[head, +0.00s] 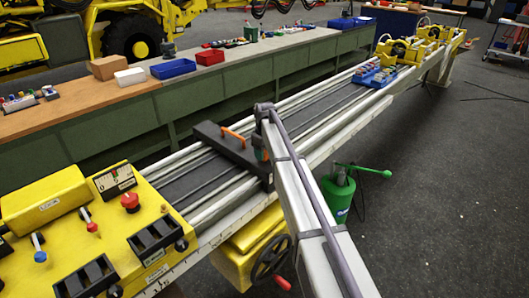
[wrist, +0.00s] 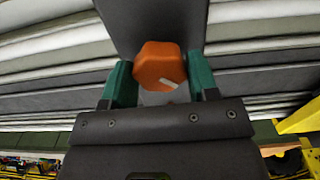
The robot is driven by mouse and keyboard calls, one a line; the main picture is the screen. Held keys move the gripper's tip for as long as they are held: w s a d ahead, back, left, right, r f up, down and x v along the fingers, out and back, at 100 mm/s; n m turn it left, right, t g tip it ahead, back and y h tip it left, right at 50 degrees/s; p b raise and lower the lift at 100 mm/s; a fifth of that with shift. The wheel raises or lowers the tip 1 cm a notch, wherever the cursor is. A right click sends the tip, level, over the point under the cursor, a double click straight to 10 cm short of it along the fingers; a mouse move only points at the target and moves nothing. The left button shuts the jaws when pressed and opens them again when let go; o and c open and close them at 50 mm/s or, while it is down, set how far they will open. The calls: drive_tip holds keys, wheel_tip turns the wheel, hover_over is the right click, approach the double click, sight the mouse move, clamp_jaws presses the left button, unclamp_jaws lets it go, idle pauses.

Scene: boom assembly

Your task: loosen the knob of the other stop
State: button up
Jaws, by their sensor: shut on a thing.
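A dark stop (head: 222,142) lies across the rails in the head view, with an orange bar handle (head: 233,135) on top. The stop's orange knob (wrist: 158,64) fills the middle of the wrist view, with a white mark at its lower right. My gripper (wrist: 159,80) has its green fingers on either side of the knob and is shut on it. In the head view my gripper (head: 261,149) is at the stop's right end, where my arm mostly hides the knob. A dark grey part of the stop (wrist: 150,22) rises behind the knob in the wrist view.
Pale rails (head: 325,100) run to yellow units (head: 405,48) at the far end. A blue tray of small parts (head: 375,75) sits on the rails. A yellow control panel (head: 120,215) is at the near left. A green canister (head: 338,198) stands on the floor at right.

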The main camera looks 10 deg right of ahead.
drive_tip(key=n, duration=0.5)
drive_tip(key=shift+n, duration=0.3)
drive_tip(key=n, duration=1.1)
drive_tip(key=shift+n, duration=0.3)
drive_tip(key=n, duration=0.5)
drive_tip(key=shift+n, duration=0.4)
drive_tip(key=o, duration=0.9)
